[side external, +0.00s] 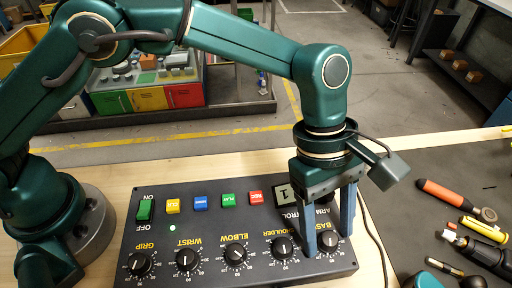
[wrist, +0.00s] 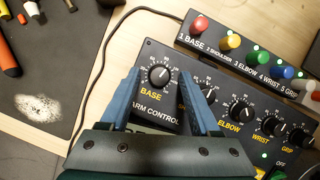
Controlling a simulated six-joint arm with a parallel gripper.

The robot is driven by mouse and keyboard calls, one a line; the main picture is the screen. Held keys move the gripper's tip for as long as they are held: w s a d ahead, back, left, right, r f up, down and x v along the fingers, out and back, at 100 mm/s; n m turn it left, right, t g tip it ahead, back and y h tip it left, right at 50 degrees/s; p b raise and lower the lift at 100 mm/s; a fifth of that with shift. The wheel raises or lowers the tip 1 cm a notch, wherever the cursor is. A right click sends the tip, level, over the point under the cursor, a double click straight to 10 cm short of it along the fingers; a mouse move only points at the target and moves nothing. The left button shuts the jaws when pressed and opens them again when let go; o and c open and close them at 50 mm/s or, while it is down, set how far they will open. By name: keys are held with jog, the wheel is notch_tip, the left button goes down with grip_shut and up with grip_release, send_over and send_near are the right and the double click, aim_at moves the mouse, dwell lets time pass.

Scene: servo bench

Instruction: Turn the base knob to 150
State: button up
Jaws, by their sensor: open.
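The base knob (side external: 328,240) is a black dial with a white pointer line on the right end of the black control panel (side external: 205,270). It also shows in the wrist view (wrist: 159,76), above the yellow word BASE; its exact reading is too small to tell. My gripper (side external: 329,232) points down over it, with one blue finger on each side. In the wrist view my gripper (wrist: 160,78) is open, the knob between its fingertips with visible gaps. Whether the tips reach down to the panel is unclear.
Shoulder (side external: 282,247), elbow (side external: 235,254), wrist (side external: 187,258) and grip (side external: 140,263) knobs run in a row to the left. A box with coloured buttons (wrist: 230,42) stands beside the panel in the wrist view. Tools, including an orange-handled screwdriver (side external: 445,194), lie on a dark mat at right.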

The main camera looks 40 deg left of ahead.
grip_shut()
jog(key=shift+m, duration=0.3)
jog(key=shift+w+d+m+g+y, duration=0.15)
jog(key=shift+m+g, duration=0.15)
jog(key=shift+m, duration=0.4)
jog(key=shift+d+m+g+y, duration=0.15)
jog(key=shift+m+g, duration=0.15)
jog(key=shift+m, duration=0.4)
jog(key=shift+a+m, duration=0.1)
jog(key=shift+m, duration=0.3)
